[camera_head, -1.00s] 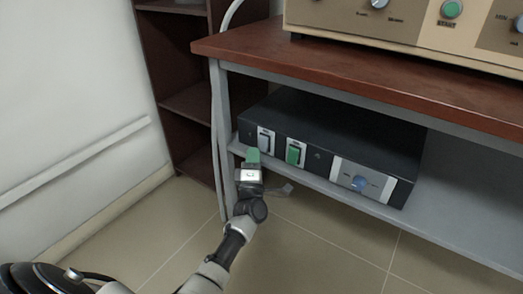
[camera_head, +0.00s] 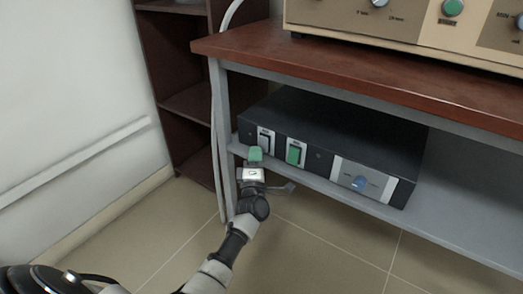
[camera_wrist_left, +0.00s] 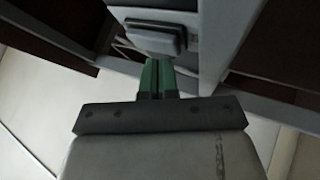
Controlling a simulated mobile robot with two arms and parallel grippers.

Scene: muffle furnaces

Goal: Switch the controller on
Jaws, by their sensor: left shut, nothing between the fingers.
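The controller (camera_head: 340,140) is a flat black box on the grey lower shelf under the table. Its front has a dark rocker switch (camera_head: 266,139) at the left, a green rocker switch (camera_head: 295,153) beside it, and a blue knob (camera_head: 360,183) on a silver panel. My left gripper (camera_head: 254,154) has green fingertips, is shut and holds nothing. It is just in front of and below the dark switch. In the left wrist view the shut fingertips (camera_wrist_left: 158,76) are just below the dark switch (camera_wrist_left: 155,36); I cannot tell if they touch. My right gripper is not in view.
A beige furnace (camera_head: 410,25) stands on the brown tabletop (camera_head: 350,72). The grey table leg (camera_head: 219,130) is just left of my left gripper. A dark bookshelf (camera_head: 188,100) stands behind at the left. The shelf (camera_head: 455,195) right of the controller is clear.

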